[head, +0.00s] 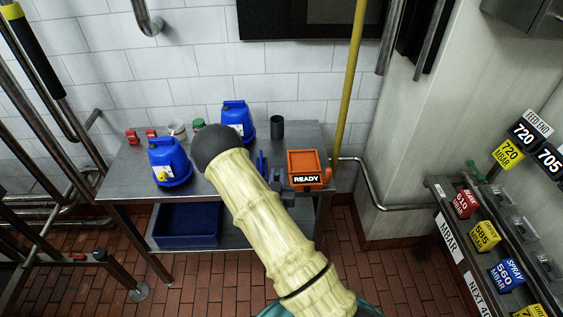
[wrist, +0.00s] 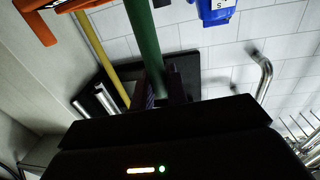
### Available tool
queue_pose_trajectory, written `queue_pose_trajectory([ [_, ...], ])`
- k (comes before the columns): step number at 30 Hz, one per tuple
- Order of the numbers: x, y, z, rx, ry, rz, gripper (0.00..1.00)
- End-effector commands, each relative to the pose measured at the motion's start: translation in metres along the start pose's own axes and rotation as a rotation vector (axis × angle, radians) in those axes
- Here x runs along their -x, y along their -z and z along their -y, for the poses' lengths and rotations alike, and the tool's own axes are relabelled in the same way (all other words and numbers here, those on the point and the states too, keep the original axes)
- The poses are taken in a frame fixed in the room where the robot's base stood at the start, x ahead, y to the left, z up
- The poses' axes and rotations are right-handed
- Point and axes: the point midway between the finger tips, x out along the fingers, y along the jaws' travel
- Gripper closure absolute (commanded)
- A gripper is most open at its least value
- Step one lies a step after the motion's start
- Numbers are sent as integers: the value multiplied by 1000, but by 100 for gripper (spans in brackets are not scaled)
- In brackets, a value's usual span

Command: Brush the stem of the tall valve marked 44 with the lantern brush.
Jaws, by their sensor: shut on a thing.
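In the wrist view my gripper (wrist: 161,88) is shut on a green rod (wrist: 142,40). The rod runs from the dark fingers out of the top of the frame. No brush head shows, so I cannot confirm that it is the lantern brush. A pale ribbed cylinder with a dark rounded end, apparently my own arm, covers the middle of that view. No valve marked 44 can be read in either view.
A metal table (head: 130,180) holds blue containers (head: 170,160), cups and an orange box marked READY (head: 305,170). A blue bin (head: 187,224) sits below. A yellow pole (head: 350,85) stands behind. At right is a rack with a red 610 MBAR tag (head: 463,203). Brick floor shows at front.

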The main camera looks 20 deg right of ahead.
Motion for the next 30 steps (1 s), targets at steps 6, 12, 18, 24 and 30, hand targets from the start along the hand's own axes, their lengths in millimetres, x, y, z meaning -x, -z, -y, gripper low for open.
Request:
queue_pose_trajectory([
  [6,24,-81,17,12,141,5,100],
  [12,42,-130,32,11,289,3,100],
  [18,51,-148,41,3,380,0,100],
  [24,51,-147,42,-2,388,0,100],
  [30,51,-147,42,-1,387,0,100],
])
